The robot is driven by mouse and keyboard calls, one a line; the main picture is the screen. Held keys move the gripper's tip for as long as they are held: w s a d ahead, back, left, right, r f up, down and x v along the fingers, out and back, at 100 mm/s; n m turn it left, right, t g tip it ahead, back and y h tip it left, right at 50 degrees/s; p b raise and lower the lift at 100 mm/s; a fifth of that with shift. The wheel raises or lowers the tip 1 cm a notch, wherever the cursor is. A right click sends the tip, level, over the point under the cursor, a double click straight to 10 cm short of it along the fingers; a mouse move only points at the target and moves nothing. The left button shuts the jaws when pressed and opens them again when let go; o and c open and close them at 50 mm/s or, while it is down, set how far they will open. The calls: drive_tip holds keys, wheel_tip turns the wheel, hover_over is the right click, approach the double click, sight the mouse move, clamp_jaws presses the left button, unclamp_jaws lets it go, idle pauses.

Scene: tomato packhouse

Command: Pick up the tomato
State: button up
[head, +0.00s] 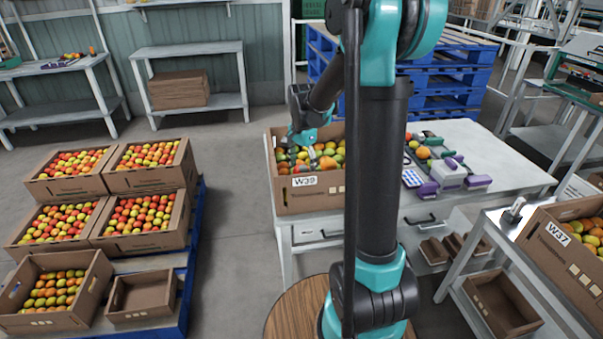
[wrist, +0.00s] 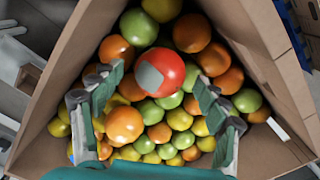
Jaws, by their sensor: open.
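In the wrist view a bright red tomato (wrist: 168,75) with a grey patch on it lies on top of the heap, between my fingertips in the picture. Green, orange and yellow tomatoes surround it. My gripper (wrist: 159,84) is open, one finger to each side of the red tomato; I cannot tell whether they touch it. In the head view my gripper (head: 308,153) is down at the cardboard crate marked W39 (head: 318,197), over its tomatoes. The red tomato cannot be singled out there.
The crate walls (wrist: 262,35) rise close around my gripper. The crate stands on a white table (head: 490,150) with purple-and-grey items (head: 448,172) at right. Another crate, W37 (head: 560,250), is far right. Several tomato crates (head: 140,180) stand on a blue pallet (head: 190,265) at left.

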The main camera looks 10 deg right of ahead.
drive_tip(key=shift+f, duration=0.3)
drive_tip(key=shift+c, duration=0.5)
drive_tip(key=c, duration=0.8)
drive_tip(key=shift+r, duration=0.1)
